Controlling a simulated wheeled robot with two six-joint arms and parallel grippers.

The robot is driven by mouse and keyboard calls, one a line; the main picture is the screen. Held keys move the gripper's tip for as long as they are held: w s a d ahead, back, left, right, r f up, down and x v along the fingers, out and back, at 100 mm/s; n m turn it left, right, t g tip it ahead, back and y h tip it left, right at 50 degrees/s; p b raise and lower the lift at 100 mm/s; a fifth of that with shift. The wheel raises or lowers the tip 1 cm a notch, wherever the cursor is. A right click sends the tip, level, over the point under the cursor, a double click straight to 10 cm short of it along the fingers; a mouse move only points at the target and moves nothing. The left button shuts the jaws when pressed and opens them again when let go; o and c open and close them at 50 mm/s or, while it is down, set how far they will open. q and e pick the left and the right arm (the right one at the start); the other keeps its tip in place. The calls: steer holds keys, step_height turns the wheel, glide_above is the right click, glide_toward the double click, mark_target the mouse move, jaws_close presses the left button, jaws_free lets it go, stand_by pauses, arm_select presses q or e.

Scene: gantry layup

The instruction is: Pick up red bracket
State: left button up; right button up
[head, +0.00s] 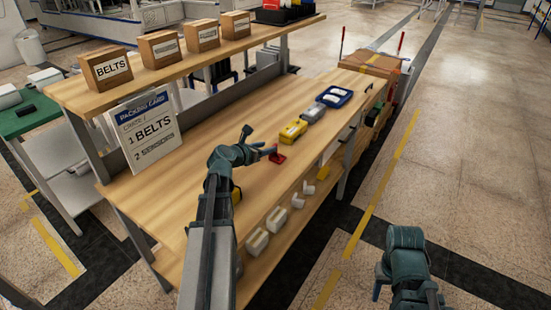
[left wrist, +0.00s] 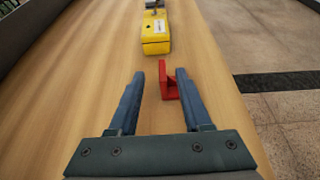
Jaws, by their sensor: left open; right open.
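The red bracket (head: 279,157) lies on the wooden bench top (head: 215,140), just beyond and to the right of my left gripper (head: 258,143). In the left wrist view the red bracket (left wrist: 168,84) is L-shaped and appears between the finger tips, nearer the right finger. My left gripper (left wrist: 160,76) is open and empty, its two fingers apart on either side of the bracket in the picture. Whether a finger touches it, I cannot tell. My right gripper (head: 410,290) is open at the lower right, over the floor and away from the bench, partly hidden by its arm.
A yellow case (head: 293,130) stands beyond the bracket; it also shows in the left wrist view (left wrist: 155,35). A grey item (head: 313,112) and a blue tray (head: 335,96) lie farther along. A shelf with boxes (head: 108,67) and a packing card (head: 148,130) stand left.

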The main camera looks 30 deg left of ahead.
mark_target(278, 154)
arm_select(q)
steer(key=shift+w, duration=0.1)
steer(key=b+x, duration=0.2)
steer(key=x, duration=0.3)
steer(key=shift+d+f, duration=0.2)
steer(key=shift+f, duration=0.05)
steer(key=shift+r, duration=0.1)
jaws_close()
stand_by(1.1)
